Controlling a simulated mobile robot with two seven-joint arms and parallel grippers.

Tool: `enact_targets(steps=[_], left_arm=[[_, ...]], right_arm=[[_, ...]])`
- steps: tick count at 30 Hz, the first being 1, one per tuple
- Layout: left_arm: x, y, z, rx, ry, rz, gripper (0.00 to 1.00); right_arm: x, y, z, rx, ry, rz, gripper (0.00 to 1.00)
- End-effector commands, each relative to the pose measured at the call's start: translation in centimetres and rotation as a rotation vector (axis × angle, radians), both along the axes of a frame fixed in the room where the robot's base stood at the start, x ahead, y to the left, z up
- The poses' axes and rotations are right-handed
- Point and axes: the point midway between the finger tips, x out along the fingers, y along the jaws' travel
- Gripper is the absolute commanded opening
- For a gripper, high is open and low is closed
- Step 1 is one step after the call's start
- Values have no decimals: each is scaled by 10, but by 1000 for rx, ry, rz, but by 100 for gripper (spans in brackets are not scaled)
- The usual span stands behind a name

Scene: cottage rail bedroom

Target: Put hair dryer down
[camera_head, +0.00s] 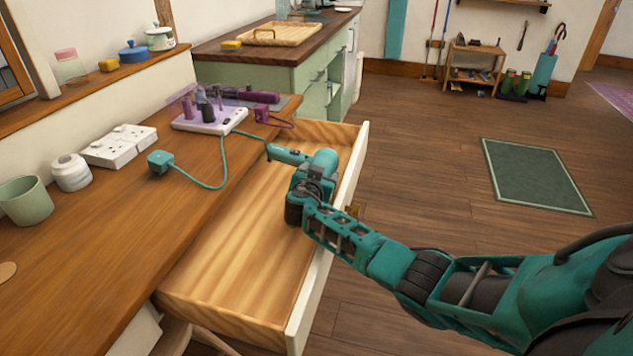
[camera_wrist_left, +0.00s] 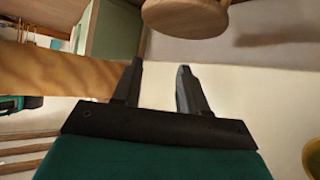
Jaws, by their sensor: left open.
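The teal hair dryer (camera_head: 287,154) is at the far end of the open wooden drawer (camera_head: 235,255). Its teal cord runs left over the table to a teal plug (camera_head: 160,162). My right gripper (camera_head: 312,182) is at the hair dryer, over the drawer. Its fingers are hidden, so I cannot tell whether they grip it, or whether the dryer touches the drawer floor. My left gripper (camera_wrist_left: 158,82) shows only in the left wrist view, open with nothing between its fingers.
On the wooden table (camera_head: 110,245) stand a power strip (camera_head: 208,121), white sockets (camera_head: 118,146), a white jar (camera_head: 71,172) and a green cup (camera_head: 25,200). A purple appliance (camera_head: 247,95) lies at the back. A round wooden seat (camera_wrist_left: 185,16) is near my left gripper. The drawer's near half is empty.

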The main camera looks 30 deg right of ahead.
Motion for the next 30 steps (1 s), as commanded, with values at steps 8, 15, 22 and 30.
enact_targets(steps=[8, 15, 22, 30], left_arm=[[1, 0, 28, -1, -6, 0, 43], [0, 0, 11, 0, -2, 0, 43], [0, 0, 12, 0, -2, 0, 43], [0, 0, 11, 0, -2, 0, 43]], right_arm=[[15, 0, 11, 6, 279, 0, 22], [13, -1, -20, 2, 270, 0, 22], [13, 0, -19, 3, 268, -1, 22], [12, 0, -22, 5, 271, -1, 84]])
